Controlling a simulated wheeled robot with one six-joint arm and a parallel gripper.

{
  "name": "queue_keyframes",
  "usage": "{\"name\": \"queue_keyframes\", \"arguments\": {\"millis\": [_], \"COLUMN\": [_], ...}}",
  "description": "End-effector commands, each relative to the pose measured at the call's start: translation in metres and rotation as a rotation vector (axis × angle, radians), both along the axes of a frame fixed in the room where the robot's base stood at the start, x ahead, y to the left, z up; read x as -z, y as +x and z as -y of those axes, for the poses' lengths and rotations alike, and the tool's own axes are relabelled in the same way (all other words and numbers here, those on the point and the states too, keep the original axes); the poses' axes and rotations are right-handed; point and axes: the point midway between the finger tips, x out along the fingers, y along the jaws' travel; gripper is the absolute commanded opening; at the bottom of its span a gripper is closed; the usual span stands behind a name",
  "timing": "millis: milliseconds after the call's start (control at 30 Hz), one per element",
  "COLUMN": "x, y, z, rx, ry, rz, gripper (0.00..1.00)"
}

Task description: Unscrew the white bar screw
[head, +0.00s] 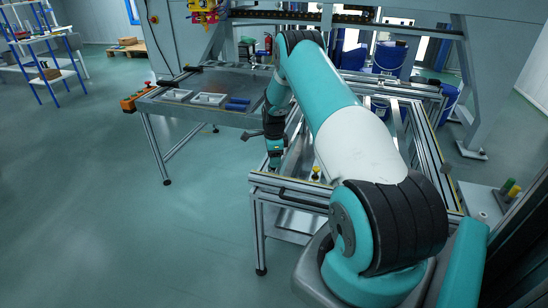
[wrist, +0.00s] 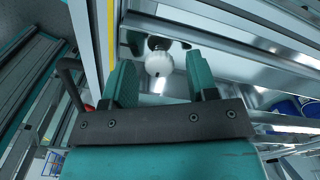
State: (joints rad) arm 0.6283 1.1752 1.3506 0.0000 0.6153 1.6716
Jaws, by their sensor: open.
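The white bar screw (wrist: 158,64) shows in the wrist view as a round white knob with a dark part behind it, against the shiny metal of the panel fixture. My gripper (wrist: 162,78) is open, with one teal finger to the left of the knob and one to the right. Gaps show between the knob and both fingers, and I cannot tell whether the knob lies between the tips or beyond them. In the head view my gripper (head: 274,162) is small, at the fixture's left edge. I cannot make out the white screw there; my arm hides part of the fixture.
The fixture's metal frame (head: 310,190) surrounds the work area, with a yellow-topped knob (head: 315,172) near its front. A side table (head: 195,110) with white trays and blue parts stands to the left. Blue buckets (head: 389,56) are behind. The floor at left is clear.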

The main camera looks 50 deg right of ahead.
Motion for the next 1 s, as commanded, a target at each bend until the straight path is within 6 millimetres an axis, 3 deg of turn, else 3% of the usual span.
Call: {"name": "queue_keyframes", "arguments": {"millis": [133, 367, 667, 1000], "x": [-0.0001, -0.0002, 0.0000, 0.0009], "y": [0.0000, -0.0001, 0.0000, 0.0004], "z": [0.0000, -0.0001, 0.0000, 0.0003], "rx": [0.000, 0.000, -0.027, -0.226], "ry": [0.000, 0.000, 0.000, 0.000], "rz": [0.000, 0.000, 0.000, 0.000], "gripper": [0.53, 0.04, 0.04, 0.04]}}
